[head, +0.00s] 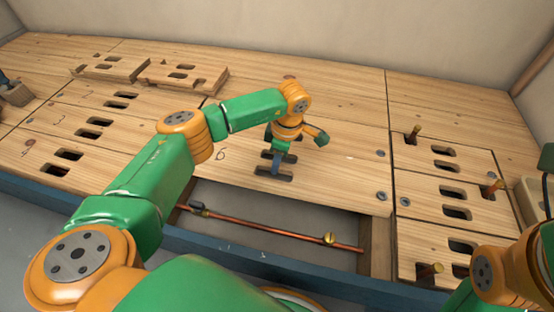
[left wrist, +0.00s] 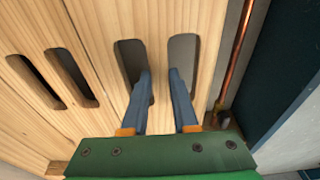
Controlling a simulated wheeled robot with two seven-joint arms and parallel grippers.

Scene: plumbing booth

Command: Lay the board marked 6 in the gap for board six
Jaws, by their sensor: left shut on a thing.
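The board marked 6 (head: 340,150) is a wide pale wooden plank with a dark 6 near its left end and two hand slots. My left gripper (head: 274,170) comes down over it with its fingers in the slots. In the left wrist view the blue fingers (left wrist: 159,85) reach into the two slots, shut on the wood strip between them. The open gap (head: 270,222) lies along the board's near edge, with a copper pipe (head: 275,231) inside. I cannot tell whether the board is lifted. My right gripper is not in view.
Slotted boards (head: 75,130) lie at the left, and two loose ones (head: 182,77) lie on the floor behind. At the right, slotted boards (head: 445,180) have copper stubs standing up. The pipe carries a brass valve (head: 329,239). A blue edge (head: 300,277) borders the deck in front.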

